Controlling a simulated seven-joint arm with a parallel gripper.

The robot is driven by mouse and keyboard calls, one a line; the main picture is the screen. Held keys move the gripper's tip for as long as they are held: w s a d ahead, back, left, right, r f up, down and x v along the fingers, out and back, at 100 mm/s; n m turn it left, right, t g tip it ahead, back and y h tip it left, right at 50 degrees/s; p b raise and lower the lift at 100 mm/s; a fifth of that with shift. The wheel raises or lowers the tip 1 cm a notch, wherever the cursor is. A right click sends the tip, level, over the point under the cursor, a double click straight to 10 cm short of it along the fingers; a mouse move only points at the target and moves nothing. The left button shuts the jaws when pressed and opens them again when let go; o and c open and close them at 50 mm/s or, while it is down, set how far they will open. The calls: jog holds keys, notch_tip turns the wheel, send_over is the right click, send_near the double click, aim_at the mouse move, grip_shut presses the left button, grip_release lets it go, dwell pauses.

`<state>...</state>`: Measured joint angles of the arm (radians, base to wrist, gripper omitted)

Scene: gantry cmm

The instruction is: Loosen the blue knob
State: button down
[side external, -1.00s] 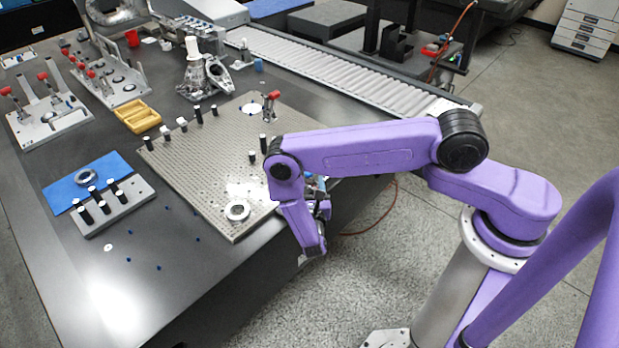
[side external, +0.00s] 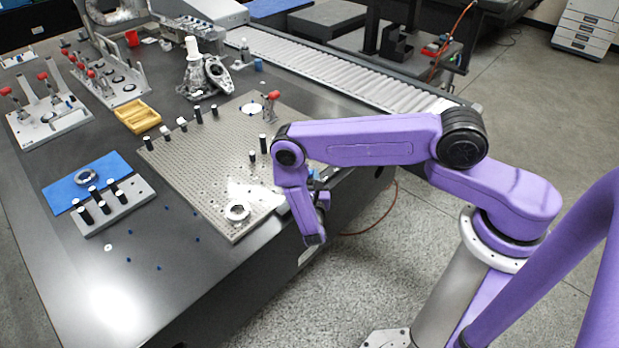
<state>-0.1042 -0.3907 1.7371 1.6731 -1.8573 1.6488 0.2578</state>
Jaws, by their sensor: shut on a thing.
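My gripper (side external: 323,198) is at the right edge of the perforated plate (side external: 200,185), mostly hidden behind my purple wrist. Only a small dark part of it shows, and its fingertips cannot be made out. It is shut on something. A small patch of blue, likely the blue knob (side external: 316,174), shows just above it, right behind my wrist. The rest of the knob and how the jaws sit around it are hidden.
A metal ring (side external: 237,212) lies on the plate's near corner, left of my wrist. Several black posts (side external: 252,157) and a red-handled clamp (side external: 270,106) stand on the plate. A yellow tray (side external: 138,116) and a post block (side external: 115,208) are further left. The table's front is mostly clear.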

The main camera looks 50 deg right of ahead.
jog(key=shift+s+n+t+y, duration=0.1)
jog(key=shift+n+t+y, duration=0.2)
jog(key=shift+y, duration=0.1)
jog(key=n+t+y, duration=0.2)
jog(key=d+n+y, duration=0.1)
jog(key=y, duration=0.1)
jog(key=shift+s+f+t, duration=0.1)
jog(key=shift+s+t, duration=0.15)
jog(key=shift+t, duration=0.15)
jog(key=shift+d+n+t+y, duration=0.1)
jog(key=shift+n+t+y, duration=0.3)
jog(key=shift+n+y, duration=0.65)
jog(key=shift+d+n+t+y, duration=0.1)
jog(key=shift+n+t+y, duration=0.45)
jog(key=shift+y, duration=0.8)
jog(key=shift+n+y, duration=0.6)
jog(key=shift+y, duration=0.2)
jog(key=c, duration=0.9)
grip_release()
jog(key=shift+s, duration=0.15)
